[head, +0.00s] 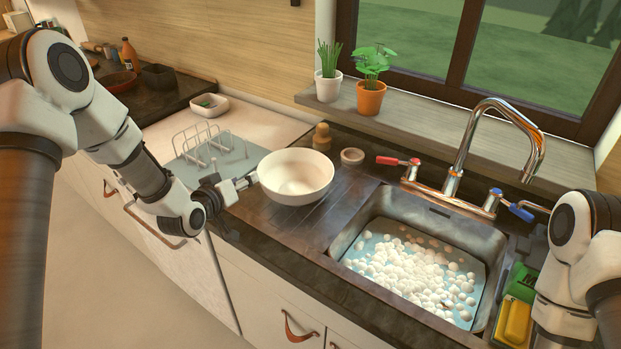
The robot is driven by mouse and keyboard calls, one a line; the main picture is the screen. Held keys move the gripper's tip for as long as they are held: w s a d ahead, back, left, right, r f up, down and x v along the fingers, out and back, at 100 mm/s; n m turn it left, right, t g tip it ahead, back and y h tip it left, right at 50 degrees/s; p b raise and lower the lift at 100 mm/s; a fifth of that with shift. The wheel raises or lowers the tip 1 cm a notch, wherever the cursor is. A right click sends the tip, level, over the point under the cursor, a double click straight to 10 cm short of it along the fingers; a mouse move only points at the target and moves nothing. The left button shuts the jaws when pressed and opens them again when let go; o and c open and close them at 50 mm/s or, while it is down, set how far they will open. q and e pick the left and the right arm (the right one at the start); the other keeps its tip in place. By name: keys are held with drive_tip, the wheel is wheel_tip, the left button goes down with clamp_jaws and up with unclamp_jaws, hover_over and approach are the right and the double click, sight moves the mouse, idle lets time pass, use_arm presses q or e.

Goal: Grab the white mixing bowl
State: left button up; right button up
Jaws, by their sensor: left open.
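The white mixing bowl (296,177) stands upright on the dark counter, left of the sink, and looks empty. My left gripper (250,181) is at the left side of the bowl with its fingertips by the rim. It is open; I cannot tell whether a finger touches the bowl or reaches over its rim. My right arm comes in at the right edge, but its gripper is out of view.
The sink (468,243) holds blue water with white foam, right of the bowl. A tall chrome tap (457,170) stands behind it. A wooden shaker (322,137) and a small round pot (352,157) are behind the bowl. A wire dish rack (203,147) is left.

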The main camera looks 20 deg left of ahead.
sight(262, 170)
use_arm(q)
drive_tip(key=p+x, duration=0.3)
drive_tip(key=x, duration=0.6)
drive_tip(key=shift+w+d, duration=0.25)
drive_tip(key=shift+w, duration=0.1)
drive_tip(key=shift+w+f, duration=0.2)
drive_tip(key=shift+f, duration=0.05)
drive_tip(key=shift+r, duration=0.1)
clamp_jaws()
